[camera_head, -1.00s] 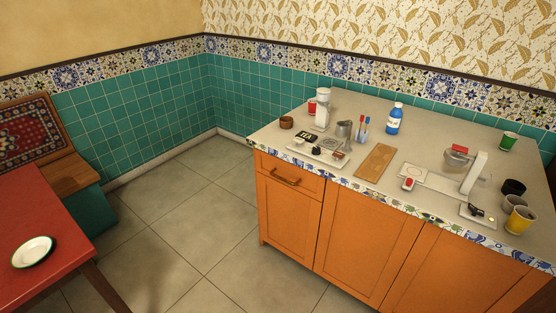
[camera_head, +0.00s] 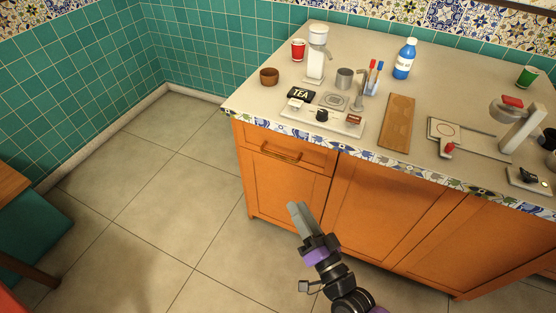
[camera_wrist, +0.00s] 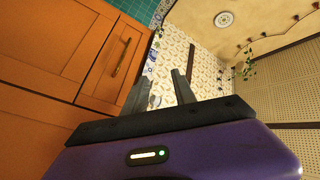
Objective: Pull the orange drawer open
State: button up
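The orange drawer (camera_head: 315,158) is at the top left of the orange cabinet, under the tiled counter edge, and its front sits flush, closed. Its bar-shaped handle (camera_head: 280,156) runs along the front; in the wrist view the handle (camera_wrist: 121,57) shows at the upper left, beyond the fingers. My gripper (camera_head: 295,207) is in front of the cabinet, below and slightly right of the handle, apart from it. In the wrist view my gripper's two fingers (camera_wrist: 160,77) stand apart with nothing between them.
The counter (camera_head: 365,38) above holds a tray with a TEA box (camera_head: 301,94), a brown bowl (camera_head: 269,76), a red cup (camera_head: 298,49), a blue bottle (camera_head: 404,60) and a cutting board (camera_head: 397,123). Free tiled floor (camera_head: 150,200) lies left of the cabinet.

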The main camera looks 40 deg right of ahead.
aim_at(278, 155)
jog(key=w+d+f+m+g+h+b, duration=0.1)
jog(key=w+d+m+h, duration=0.1)
jog(key=w+d+m, duration=0.2)
jog(key=w+d+f+m+g+h+b, duration=0.2)
jog(key=w+d+m+h, duration=0.1)
jog(key=w, duration=0.7)
jog(key=w+d+f+m+g+h+b, duration=0.1)
jog(key=w+d+f+m+g+h, duration=0.1)
jog(key=w+d+m, duration=0.4)
jog(key=shift+w+f+m+h+b, duration=0.15)
jog(key=shift+w+m+h+b, duration=0.15)
jog(key=shift+w+m+h, duration=0.15)
jog(key=shift+c, duration=0.2)
jog(key=shift+s, duration=0.1)
grip_shut()
